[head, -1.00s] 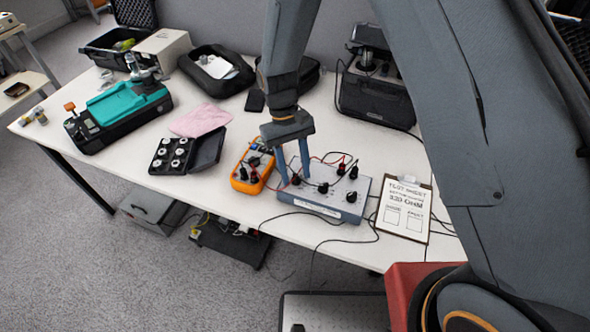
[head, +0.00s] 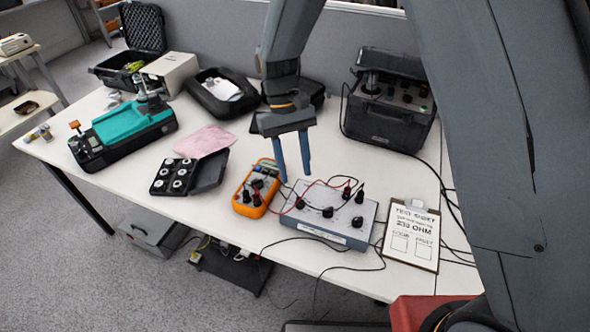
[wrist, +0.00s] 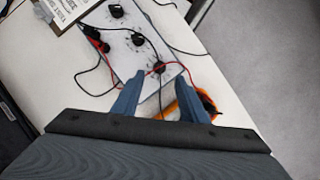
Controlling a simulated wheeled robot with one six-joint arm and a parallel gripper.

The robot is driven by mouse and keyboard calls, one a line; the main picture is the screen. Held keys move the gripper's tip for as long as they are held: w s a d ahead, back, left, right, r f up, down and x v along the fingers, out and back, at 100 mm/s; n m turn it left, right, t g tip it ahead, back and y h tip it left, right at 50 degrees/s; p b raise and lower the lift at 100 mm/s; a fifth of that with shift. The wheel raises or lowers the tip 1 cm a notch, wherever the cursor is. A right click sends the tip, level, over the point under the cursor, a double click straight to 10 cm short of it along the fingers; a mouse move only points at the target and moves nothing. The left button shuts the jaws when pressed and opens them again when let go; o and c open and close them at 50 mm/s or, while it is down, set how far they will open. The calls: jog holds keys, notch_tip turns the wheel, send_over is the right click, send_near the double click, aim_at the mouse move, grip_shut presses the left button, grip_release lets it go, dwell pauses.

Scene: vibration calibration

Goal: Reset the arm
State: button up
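My gripper (head: 293,158) hangs from my arm above the table, fingers pointing down. Its two blue fingers stand apart with nothing between them, and in the wrist view (wrist: 160,105) they are also open and empty. In the head view, the fingertips appear just above the back left of a grey box with black knobs (head: 352,233). The wrist view shows this box (wrist: 125,50) beyond the fingers. An orange multimeter (head: 251,203) lies left of the box, with red and black leads running to it. In the wrist view, the multimeter is partly hidden behind a finger.
A clipboard (head: 423,258) lies right of the box. A black instrument case (head: 390,122) stands behind. An open black case with round weights (head: 174,172), a pink cloth (head: 205,141) and a teal device (head: 130,120) are on the left. Loose cables cross the table's front edge.

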jog(key=s+d+r+m+t+y, duration=0.1)
jog(key=s+d+r, duration=0.3)
jog(key=d, duration=0.7)
jog(key=s+d+r+m+t+y, duration=0.1)
jog(key=s+d+r+m+t, duration=0.2)
jog(key=s+d, duration=0.3)
jog(key=d+m+t, duration=0.1)
jog(key=d, duration=0.4)
jog(key=shift+d+r, duration=0.15)
jog(key=shift+r, duration=0.25)
